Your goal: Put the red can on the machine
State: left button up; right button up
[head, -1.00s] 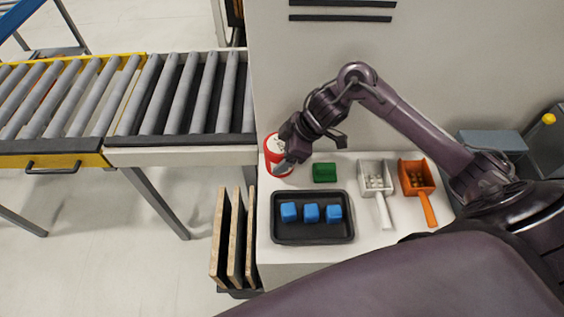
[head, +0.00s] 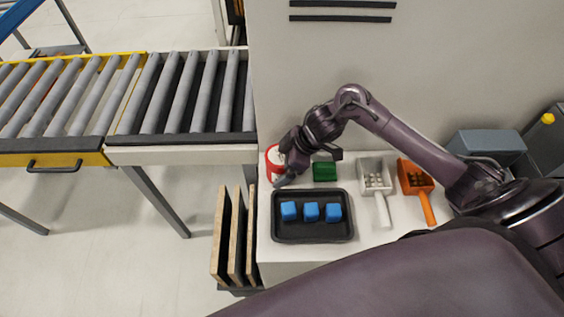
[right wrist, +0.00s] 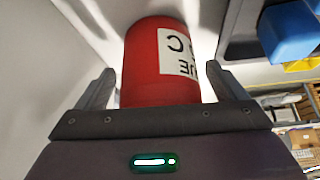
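The red can (head: 272,164) with a white label stands upright at the left end of the white machine top, partly hidden behind my right gripper. My right gripper (head: 282,175) is at the can's right side. Whether the can's base touches the surface is hidden. My left gripper is not in view.
A black tray (head: 312,235) with blue cubes lies in front of the can. A green block (head: 324,171), a white scoop (head: 381,203) and an orange scoop (head: 428,208) lie to the right. A roller conveyor (head: 180,95) is left; upright boards (head: 235,235) stand below.

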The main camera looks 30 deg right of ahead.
jog(key=shift+r, duration=0.1)
jog(key=shift+d+r, duration=0.1)
jog(key=shift+r, duration=0.05)
jog(key=b+v, duration=0.2)
jog(key=v, duration=0.9)
jog(key=shift+s+r, duration=0.2)
jog(key=shift+r, duration=0.15)
